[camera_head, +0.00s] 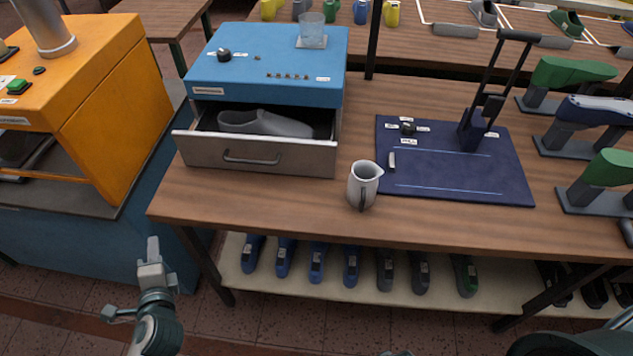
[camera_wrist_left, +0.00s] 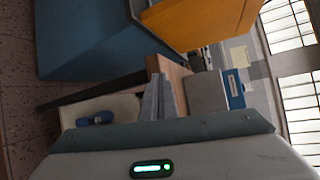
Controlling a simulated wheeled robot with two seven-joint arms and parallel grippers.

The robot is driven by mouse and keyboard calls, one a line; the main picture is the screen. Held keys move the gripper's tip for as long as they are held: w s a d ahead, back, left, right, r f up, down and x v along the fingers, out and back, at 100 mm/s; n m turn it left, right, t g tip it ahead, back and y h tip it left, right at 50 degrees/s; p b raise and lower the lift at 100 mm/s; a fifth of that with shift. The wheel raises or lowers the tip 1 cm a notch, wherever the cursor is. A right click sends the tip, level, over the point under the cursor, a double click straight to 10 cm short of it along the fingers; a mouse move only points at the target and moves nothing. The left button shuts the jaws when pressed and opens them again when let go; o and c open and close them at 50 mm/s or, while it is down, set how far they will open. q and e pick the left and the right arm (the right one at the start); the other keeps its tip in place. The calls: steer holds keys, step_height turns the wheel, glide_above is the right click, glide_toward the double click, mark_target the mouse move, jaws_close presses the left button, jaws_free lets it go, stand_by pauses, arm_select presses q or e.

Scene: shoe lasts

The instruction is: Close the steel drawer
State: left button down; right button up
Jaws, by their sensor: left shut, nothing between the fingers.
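The steel drawer (camera_head: 256,155) stands open at the front of a blue box (camera_head: 266,70) on the wooden bench. A grey shoe last (camera_head: 262,123) lies inside it, and a dark bar handle (camera_head: 250,160) is on its front. My left gripper (camera_head: 153,246) is shut and empty, low in front of the bench and apart from the drawer, to its lower left. In the left wrist view, its fingers (camera_wrist_left: 160,92) point toward the bench, with the steel drawer front (camera_wrist_left: 206,92) and the blue box (camera_wrist_left: 235,88) beyond them. My right gripper is not in view.
A grey pitcher (camera_head: 364,184) stands on the bench (camera_head: 270,205) right of the drawer. A dark blue mat (camera_head: 455,175) with a black lever press lies further right. An orange machine (camera_head: 105,110) stands left.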

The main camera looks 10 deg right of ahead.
mark_target(212, 155)
arm_select(q)
steer(key=w+d+r+m+t+h, duration=0.1)
steer(key=w+d+m+h, duration=0.3)
steer(key=m, duration=0.6)
steer(key=w+d+r+m+t+h, duration=0.1)
steer(key=w+d+m+h, duration=0.3)
steer(key=m, duration=0.7)
steer(key=shift+w+d+m+t+h, duration=0.3)
steer(key=shift+t+h, duration=0.2)
steer(key=shift+h, duration=0.1)
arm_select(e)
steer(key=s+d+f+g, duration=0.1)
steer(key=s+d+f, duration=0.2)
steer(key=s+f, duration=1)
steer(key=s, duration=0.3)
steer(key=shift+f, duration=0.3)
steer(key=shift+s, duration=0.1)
arm_select(q)
steer(key=shift+w+d+r, duration=0.15)
steer(key=shift+w+d, duration=0.05)
steer(key=shift+w, duration=0.5)
steer(key=x, duration=1.2)
steer(key=shift+w+d, duration=0.1)
steer(key=shift+w, duration=0.15)
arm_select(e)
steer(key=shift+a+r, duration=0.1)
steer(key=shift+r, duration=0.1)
